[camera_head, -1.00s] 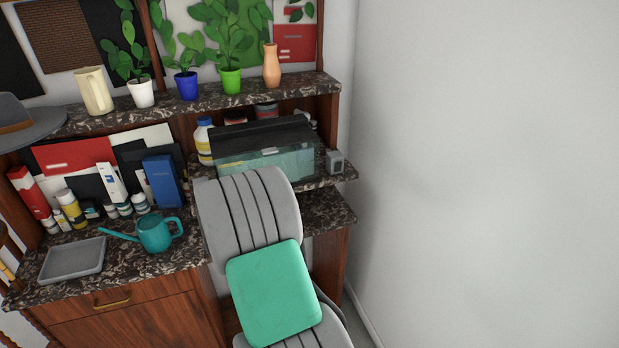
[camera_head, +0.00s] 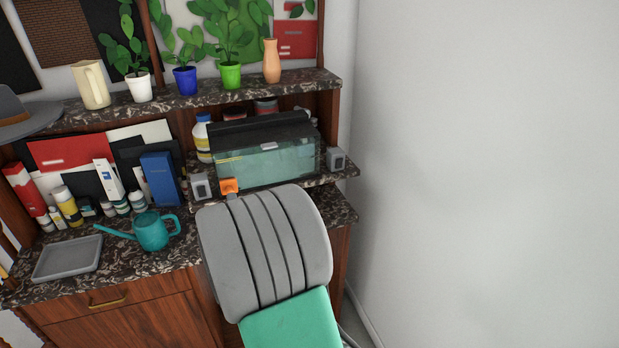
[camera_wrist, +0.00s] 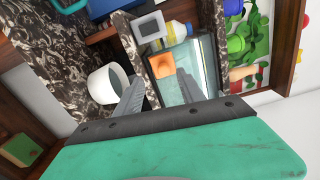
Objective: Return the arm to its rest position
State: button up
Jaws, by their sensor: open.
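My gripper (camera_wrist: 158,80) shows in the wrist view with its two grey fingers apart and nothing held between them. Its dark mount and green body fill the lower part of that view. In the head view my grey and green arm rises in front of the shelf's right part and hides the lower counter there; the fingers are out of sight. Beyond the fingers in the wrist view are a glass tank (camera_wrist: 204,60) and an orange block (camera_wrist: 161,65). A white cylinder (camera_wrist: 106,88) appears close beside the left finger; I cannot tell whether they touch.
The glass tank (camera_head: 270,163) stands on the middle shelf, with a grey box (camera_head: 201,187) and the orange block (camera_head: 229,186) before it. A teal watering can (camera_head: 152,231) and grey tray (camera_head: 68,259) are on the counter. Potted plants line the top shelf. The right side is bare wall.

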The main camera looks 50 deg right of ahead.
jog(key=shift+b+v, duration=0.35)
jog(key=shift+v, duration=0.6)
